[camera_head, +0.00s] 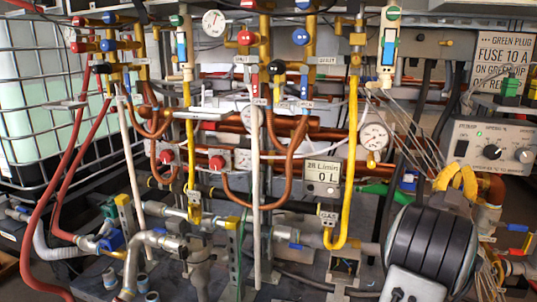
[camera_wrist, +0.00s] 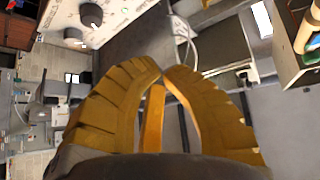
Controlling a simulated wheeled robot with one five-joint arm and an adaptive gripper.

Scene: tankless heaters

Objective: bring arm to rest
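My gripper (camera_head: 456,178) has two ribbed yellow fingers and shows at the right of the head view, in front of the grey control box with knobs. My dark rounded arm link is below it, at the lower right. In the wrist view my gripper (camera_wrist: 162,68) has its curved fingertips drawn together, nearly touching. I see nothing held at the tips. An orange-yellow bar (camera_wrist: 153,118) shows in the space between the fingers; I cannot tell whether it is part of the gripper or lies behind it.
The control box (camera_head: 495,145) is close to my gripper; its knobs (camera_wrist: 91,14) show in the wrist view. Thin pale wires (camera_head: 405,125) hang left of my gripper. Copper pipes, a yellow pipe (camera_head: 352,150), gauges (camera_head: 374,137) and valves crowd the middle. A caged white tank (camera_head: 30,75) stands left.

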